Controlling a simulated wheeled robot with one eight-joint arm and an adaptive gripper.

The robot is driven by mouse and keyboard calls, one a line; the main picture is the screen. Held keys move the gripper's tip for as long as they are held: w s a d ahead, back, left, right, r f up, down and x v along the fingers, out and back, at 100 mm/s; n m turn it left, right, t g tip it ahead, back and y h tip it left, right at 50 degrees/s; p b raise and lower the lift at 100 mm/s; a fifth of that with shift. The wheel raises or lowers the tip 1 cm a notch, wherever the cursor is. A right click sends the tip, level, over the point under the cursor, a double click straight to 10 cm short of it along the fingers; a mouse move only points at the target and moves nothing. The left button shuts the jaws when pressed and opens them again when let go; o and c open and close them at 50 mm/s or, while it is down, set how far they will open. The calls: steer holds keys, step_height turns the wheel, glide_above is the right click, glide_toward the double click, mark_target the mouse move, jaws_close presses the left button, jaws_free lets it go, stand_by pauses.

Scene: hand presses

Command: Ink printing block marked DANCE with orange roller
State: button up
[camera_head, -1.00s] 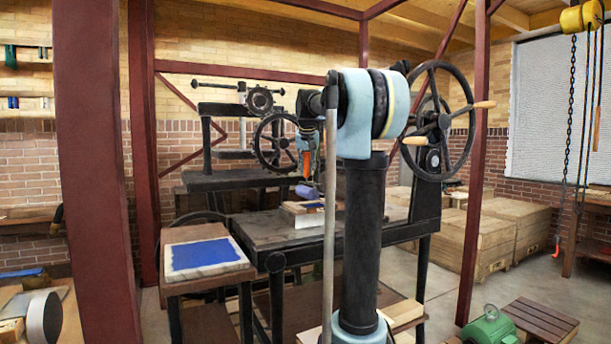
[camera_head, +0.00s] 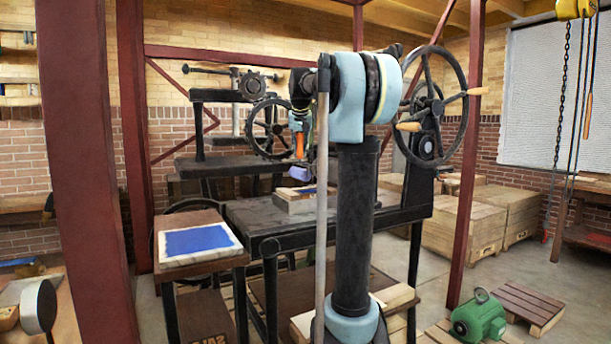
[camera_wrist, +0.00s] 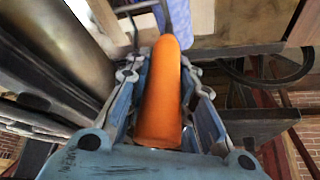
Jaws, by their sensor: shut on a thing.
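My gripper (camera_head: 300,128) is shut on the orange handle of the roller, high over the press bed. In the wrist view the orange handle (camera_wrist: 161,95) lies between the finger pads of my gripper (camera_wrist: 162,76). The roller's blue-violet drum (camera_head: 288,172) hangs below the handle, apparently just above the printing block (camera_head: 292,205); whether they touch is unclear. The block sits on the dark press bed (camera_head: 250,217), with some blue visible on its top. My arm hides part of it, and no lettering is readable. An ink slab (camera_head: 165,250) with a blue ink patch lies on a side stand at left.
A large handwheel (camera_head: 465,95) stands right of my arm. A red post (camera_head: 80,150) rises at left. Wooden crates (camera_head: 460,235) stand behind at right. A green motor (camera_head: 480,315) and a pallet (camera_head: 528,308) are on the floor at lower right. Chains hang at far right.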

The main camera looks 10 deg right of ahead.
mark_target(300, 160)
steer(key=shift+f, duration=0.15)
stand_by(0.3)
steer(key=shift+s+f, duration=0.1)
steer(key=shift+f, duration=2.2)
steer(key=shift+d, duration=0.15)
